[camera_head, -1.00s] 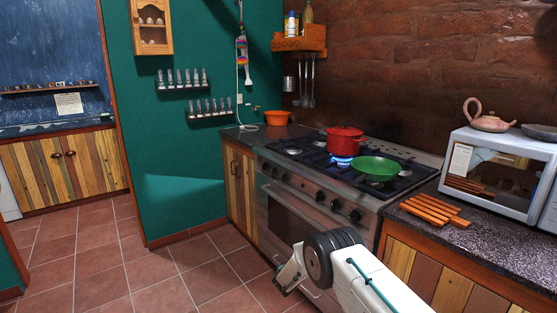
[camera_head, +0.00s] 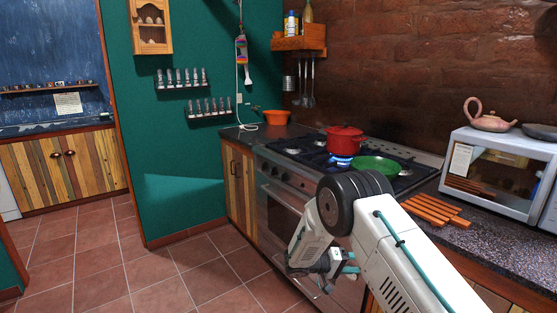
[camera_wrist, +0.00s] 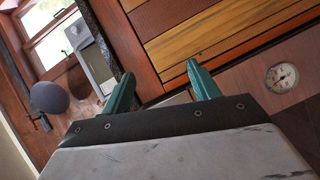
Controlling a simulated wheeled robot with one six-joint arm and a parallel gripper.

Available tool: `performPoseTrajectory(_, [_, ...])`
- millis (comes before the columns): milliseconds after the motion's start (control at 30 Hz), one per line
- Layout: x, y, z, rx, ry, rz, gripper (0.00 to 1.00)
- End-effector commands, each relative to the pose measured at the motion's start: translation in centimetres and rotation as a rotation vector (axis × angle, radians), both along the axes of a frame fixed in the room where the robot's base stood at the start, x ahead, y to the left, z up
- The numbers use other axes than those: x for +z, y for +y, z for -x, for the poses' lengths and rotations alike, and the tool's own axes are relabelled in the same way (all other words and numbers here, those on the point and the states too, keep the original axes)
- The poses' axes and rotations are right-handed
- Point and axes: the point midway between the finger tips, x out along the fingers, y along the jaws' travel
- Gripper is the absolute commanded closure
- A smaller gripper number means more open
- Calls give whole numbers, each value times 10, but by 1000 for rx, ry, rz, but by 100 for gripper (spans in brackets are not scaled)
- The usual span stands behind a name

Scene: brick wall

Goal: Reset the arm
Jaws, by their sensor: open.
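My gripper (camera_head: 351,265) hangs at the end of my white arm in front of the stove, below the level of the cooktop. Its two teal fingers stand apart with nothing between them. In the wrist view my gripper (camera_wrist: 162,85) also shows its teal fingers spread and empty, against wooden cabinet boards (camera_wrist: 225,50). The arm is bent at a dark round joint and covers part of the stove front and the counter edge. No object is held.
The stove (camera_head: 285,205) carries a red pot (camera_head: 345,139) over a blue flame and a green pan (camera_head: 370,163). A wooden slatted trivet (camera_head: 430,210) and a microwave (camera_head: 495,195) are on the right counter. The tiled floor (camera_head: 180,265) at left is clear.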

Motion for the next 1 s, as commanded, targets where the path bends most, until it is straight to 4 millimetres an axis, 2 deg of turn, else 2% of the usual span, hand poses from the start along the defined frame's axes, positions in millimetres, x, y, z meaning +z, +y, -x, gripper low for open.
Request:
performPoseTrajectory(33, [24,-7,13,-44,73,-47,39])
performPoseTrajectory(100, [48,-14,35,-95,186,-118,39])
performPoseTrajectory(300, [114,-26,102,-181,431,-353,39])
performPoseTrajectory(500, [172,-28,173,-192,580,-607,39])
performPoseTrajectory(700, [220,-24,244,-144,643,-852,39])
performPoseTrajectory(1000, [268,-10,343,-10,595,-1166,39])
